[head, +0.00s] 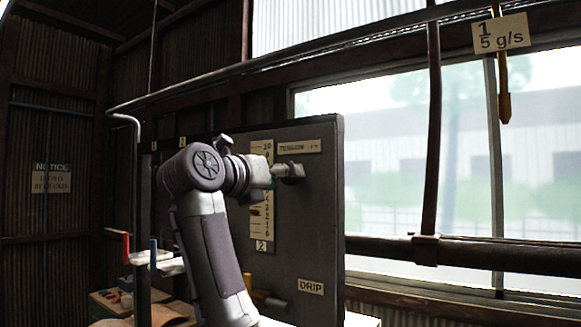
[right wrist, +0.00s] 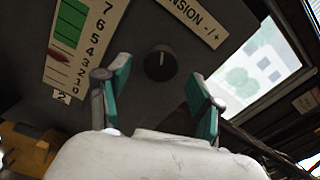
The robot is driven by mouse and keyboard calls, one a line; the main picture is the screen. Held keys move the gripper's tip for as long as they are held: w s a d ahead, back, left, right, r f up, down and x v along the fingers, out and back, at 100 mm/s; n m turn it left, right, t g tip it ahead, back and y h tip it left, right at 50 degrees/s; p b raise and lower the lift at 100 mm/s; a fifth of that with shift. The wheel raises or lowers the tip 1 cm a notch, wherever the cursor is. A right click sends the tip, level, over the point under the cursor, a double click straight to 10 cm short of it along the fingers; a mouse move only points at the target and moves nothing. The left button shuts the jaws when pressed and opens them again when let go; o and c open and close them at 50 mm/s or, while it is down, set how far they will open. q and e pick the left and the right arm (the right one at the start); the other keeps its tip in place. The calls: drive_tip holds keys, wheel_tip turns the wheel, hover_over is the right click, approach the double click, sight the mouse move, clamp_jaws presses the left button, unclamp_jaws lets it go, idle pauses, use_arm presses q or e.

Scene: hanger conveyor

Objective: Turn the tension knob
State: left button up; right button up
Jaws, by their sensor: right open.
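The tension knob (right wrist: 161,66) is a dark round knob on a dark panel, with a pale mark near its top, under a sign ending in "NSION -/+" (right wrist: 182,18). My right gripper (right wrist: 158,72) is open, its two green-padded fingers on either side of the knob in the wrist view. I see no finger touching it. In the head view my right gripper (head: 280,174) is at the panel under the sign, covering most of the knob. The numbered scale (right wrist: 85,45) has a green band (right wrist: 70,22) and a red pointer (right wrist: 58,56) below the band, around 2 to 3. My left gripper is out of view.
The panel (head: 322,215) also carries a "DRIP" label (head: 311,287) low down. Left of it stand red (head: 126,248) and blue (head: 153,254) handles near a cluttered bench. A rail (head: 330,50) runs overhead, and a "1/5 g/s" sign (head: 501,34) hangs at upper right.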

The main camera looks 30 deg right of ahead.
sight(287, 178)
drive_tip(key=p+x, duration=0.1)
drive_tip(key=x, duration=0.2)
drive_tip(key=shift+w+d, duration=0.1)
drive_tip(key=shift+w, duration=0.05)
drive_tip(key=c, duration=1.2)
drive_tip(key=shift+o, duration=0.2)
drive_tip(key=shift+m, duration=0.3)
drive_tip(key=m, duration=0.3)
drive_tip(key=shift+m, duration=0.3)
drive_tip(key=shift+w+m, duration=0.1)
drive_tip(key=shift+m, duration=2.1)
